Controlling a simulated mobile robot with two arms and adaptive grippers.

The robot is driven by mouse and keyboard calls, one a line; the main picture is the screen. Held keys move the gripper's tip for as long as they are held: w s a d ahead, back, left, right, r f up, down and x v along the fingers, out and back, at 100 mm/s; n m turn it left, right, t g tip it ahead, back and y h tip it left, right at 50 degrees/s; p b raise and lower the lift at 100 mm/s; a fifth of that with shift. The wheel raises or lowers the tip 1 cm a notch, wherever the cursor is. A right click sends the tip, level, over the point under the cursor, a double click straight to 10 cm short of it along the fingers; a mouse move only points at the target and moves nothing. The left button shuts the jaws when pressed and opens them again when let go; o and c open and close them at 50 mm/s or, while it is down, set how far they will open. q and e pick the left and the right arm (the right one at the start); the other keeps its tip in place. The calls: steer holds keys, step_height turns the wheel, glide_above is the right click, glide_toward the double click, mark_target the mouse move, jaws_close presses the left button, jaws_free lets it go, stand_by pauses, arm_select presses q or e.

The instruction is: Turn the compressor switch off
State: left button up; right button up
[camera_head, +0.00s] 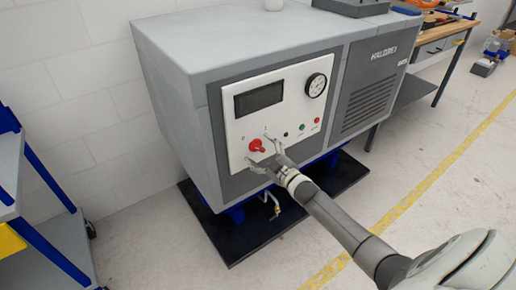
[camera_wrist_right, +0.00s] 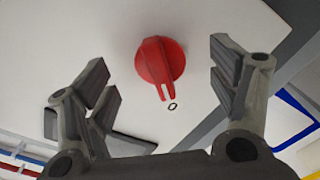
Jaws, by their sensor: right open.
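The compressor (camera_head: 185,75) is a large grey cabinet with a white control panel (camera_head: 290,95) on its front. The compressor switch (camera_head: 256,146) is a red rotary knob low on the panel's left part. In the wrist view, the red switch (camera_wrist_right: 160,62) has a raised grip whose end lies close to a printed "0". My right gripper (camera_head: 262,153) is in front of the switch, fingers apart. In the right wrist view, the right gripper (camera_wrist_right: 162,78) is open and empty, with a finger on each side of the knob and clear gaps. My left gripper is not in view.
The panel also carries a dark display (camera_head: 259,98), a round gauge (camera_head: 316,85) and small buttons (camera_head: 302,127) right of the switch. A blue-framed cart (camera_head: 50,230) stands at the left. A workbench (camera_head: 440,32) stands at the back right. Floor at right is open.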

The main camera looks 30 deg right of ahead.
steer(key=shift+s+r+p, duration=0.1)
steer(key=shift+s+p, duration=0.75)
steer(key=shift+s, duration=0.35)
steer(key=s, duration=0.1)
steer(key=s+p, duration=0.1)
steer(key=s, duration=0.1)
steer(key=s+p, duration=0.1)
steer(key=shift+s+d, duration=0.25)
steer(key=shift+s, duration=0.05)
steer(key=shift+f, duration=0.2)
